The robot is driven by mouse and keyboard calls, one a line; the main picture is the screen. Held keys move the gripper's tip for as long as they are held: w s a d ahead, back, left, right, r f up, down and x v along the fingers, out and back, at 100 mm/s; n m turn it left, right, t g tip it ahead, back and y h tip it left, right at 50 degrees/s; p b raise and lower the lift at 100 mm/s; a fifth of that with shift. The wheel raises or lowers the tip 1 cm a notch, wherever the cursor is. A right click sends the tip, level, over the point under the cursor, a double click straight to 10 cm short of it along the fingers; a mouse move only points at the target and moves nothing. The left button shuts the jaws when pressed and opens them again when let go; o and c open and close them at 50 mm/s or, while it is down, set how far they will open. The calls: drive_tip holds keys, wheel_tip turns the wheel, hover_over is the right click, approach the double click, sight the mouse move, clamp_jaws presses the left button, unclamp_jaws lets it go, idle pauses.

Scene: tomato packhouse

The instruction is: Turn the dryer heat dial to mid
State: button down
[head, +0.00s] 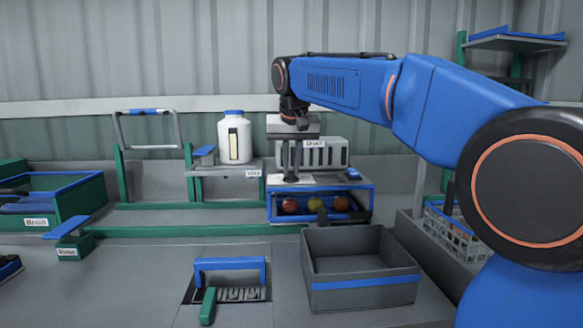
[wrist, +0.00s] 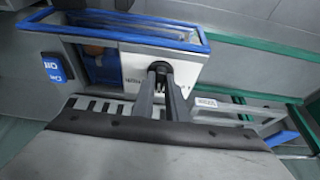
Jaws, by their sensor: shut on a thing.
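The dryer (head: 325,155) is a grey slatted box labelled "Dryer" above a blue-rimmed bay, at the middle of the head view. In the wrist view its white panel (wrist: 135,69) shows beside the blue-rimmed bay. The heat dial (wrist: 160,67) is a dark round knob on that panel, mostly hidden by my fingers. My gripper (head: 291,179) points down at the panel; it also shows in the wrist view (wrist: 161,72), its fingers shut on the dial. The dial's pointer and setting cannot be read.
Red and orange tomatoes (head: 290,205) lie in the dryer bay. A white jar (head: 234,138) stands on a shelf to the left. A grey crate (head: 362,297) with a blue band is in front. A blue on/off switch block (wrist: 57,67) sits beside the bay.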

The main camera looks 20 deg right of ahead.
drive_tip(key=c, duration=1.8)
unclamp_jaws()
drive_tip(key=shift+o, duration=0.2)
drive_tip(key=v, duration=1.7)
drive_tip(key=shift+r, duration=0.2)
drive_tip(key=shift+s, duration=0.1)
